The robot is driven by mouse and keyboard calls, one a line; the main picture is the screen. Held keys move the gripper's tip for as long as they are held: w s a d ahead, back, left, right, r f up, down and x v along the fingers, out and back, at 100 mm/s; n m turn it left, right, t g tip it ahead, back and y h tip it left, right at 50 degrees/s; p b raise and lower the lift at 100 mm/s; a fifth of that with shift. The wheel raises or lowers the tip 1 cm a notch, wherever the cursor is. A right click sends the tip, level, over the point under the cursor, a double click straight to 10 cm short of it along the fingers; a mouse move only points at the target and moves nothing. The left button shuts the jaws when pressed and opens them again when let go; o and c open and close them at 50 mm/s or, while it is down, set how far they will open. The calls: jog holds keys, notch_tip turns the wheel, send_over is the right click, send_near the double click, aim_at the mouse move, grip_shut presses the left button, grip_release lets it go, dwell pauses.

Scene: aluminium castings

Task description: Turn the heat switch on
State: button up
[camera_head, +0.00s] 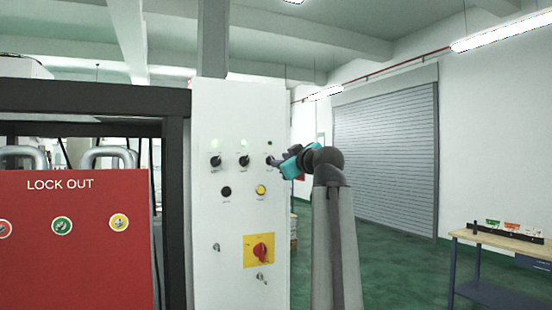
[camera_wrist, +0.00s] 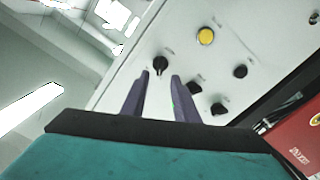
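A white control panel (camera_head: 236,120) carries a top row of three black rotary knobs: the left knob (camera_head: 216,161), the middle knob (camera_head: 244,161) and the right knob (camera_head: 269,160). Their labels are too small to read, so I cannot tell which is the heat switch. My gripper (camera_head: 278,161) is at the right knob, partly covering it. In the wrist view, the two fingers of my gripper (camera_wrist: 160,77) are apart with nothing between them. The right knob (camera_wrist: 160,63) shows just beyond the fingertips, in line with the gap. I cannot tell whether they touch.
Lower on the panel are a black button (camera_head: 226,191), a yellow button (camera_head: 261,190) and a red rotary switch (camera_head: 262,252) on a yellow plate. A red lock-out box (camera_head: 75,240) stands left. A workbench (camera_head: 505,245) is far right, with open floor between.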

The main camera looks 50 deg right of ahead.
jog(key=p+x, duration=0.1)
jog(key=x, duration=0.5)
jog(key=shift+p, duration=0.4)
grip_shut()
